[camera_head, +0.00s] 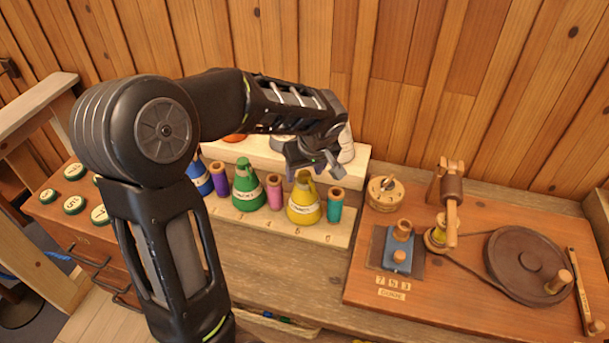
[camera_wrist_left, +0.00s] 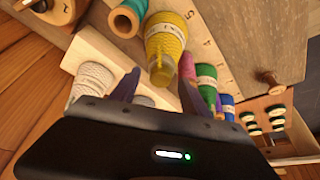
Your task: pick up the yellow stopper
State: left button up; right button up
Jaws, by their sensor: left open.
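The yellow stopper (camera_head: 304,206) looks like a yellow thread-wound cone with a white label band. It stands upright in the front row of the pale wooden rack (camera_head: 262,221), and it also shows in the left wrist view (camera_wrist_left: 167,46). My left gripper (camera_head: 318,160) is open and empty, just above the cone's narrow top. In the left wrist view, the narrow end appears in the gap between the two fingertips (camera_wrist_left: 158,84). I cannot tell whether the fingers touch it. My right gripper is not in view.
A teal spool (camera_head: 335,205) stands close to the right of the cone, a pink spool (camera_head: 274,192) and a green cone (camera_head: 248,188) to its left. A white cone (camera_head: 346,147) stands behind. A wooden winder board with a dark wheel (camera_head: 527,262) fills the right.

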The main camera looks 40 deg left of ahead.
pick_arm(q)
jog(key=shift+c, duration=0.4)
grip_shut()
dwell(0.4)
